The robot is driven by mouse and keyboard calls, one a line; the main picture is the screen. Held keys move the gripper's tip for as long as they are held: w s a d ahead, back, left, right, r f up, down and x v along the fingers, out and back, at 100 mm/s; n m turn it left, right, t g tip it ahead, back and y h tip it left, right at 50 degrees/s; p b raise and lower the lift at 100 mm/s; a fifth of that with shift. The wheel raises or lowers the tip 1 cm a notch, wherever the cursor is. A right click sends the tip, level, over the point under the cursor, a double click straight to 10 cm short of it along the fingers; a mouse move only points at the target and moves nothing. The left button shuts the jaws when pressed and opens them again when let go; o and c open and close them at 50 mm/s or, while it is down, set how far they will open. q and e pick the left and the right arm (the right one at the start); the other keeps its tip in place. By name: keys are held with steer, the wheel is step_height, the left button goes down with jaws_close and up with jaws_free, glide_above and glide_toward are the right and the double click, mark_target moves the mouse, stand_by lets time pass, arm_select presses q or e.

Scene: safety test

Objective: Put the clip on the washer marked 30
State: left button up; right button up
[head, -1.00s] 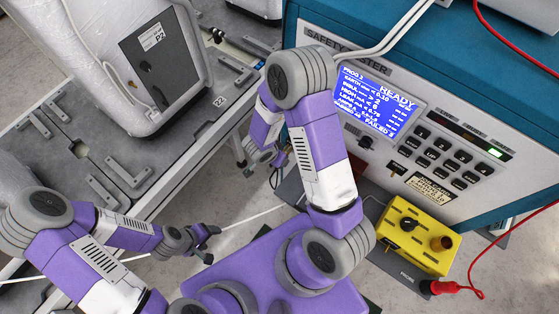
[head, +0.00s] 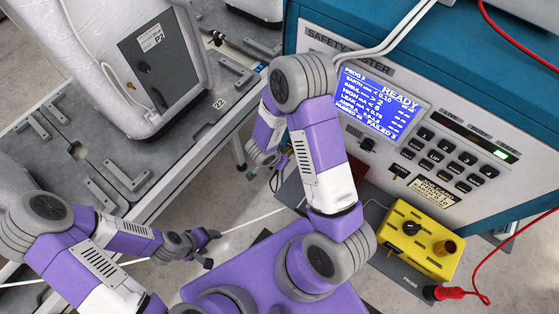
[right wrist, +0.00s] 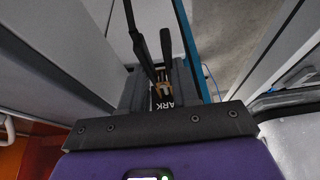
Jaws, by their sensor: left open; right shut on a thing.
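My right gripper (head: 268,160) hangs beyond my arm beside the bench edge, partly hidden. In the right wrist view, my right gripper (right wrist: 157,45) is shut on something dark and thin. I take it to be the clip, but its shape is unclear. My left gripper (head: 212,249) is open and empty over the floor, left of my purple base. A white machine with a dark panel labelled P2 (head: 152,39) stands on the bench; I cannot see any washer marked 30.
The grey bench (head: 110,195) carries metal brackets and a tag reading 22. The teal safety tester (head: 440,60) has a lit screen saying READY. A yellow box (head: 420,240) and a red probe (head: 447,293) with a red lead lie before it. White cables cross nearby.

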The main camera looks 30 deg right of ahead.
steer(key=p+v, duration=0.6)
steer(key=v, duration=0.5)
steer(key=shift+s+a+f, duration=0.15)
steer(key=shift+a, duration=0.1)
stand_by(0.3)
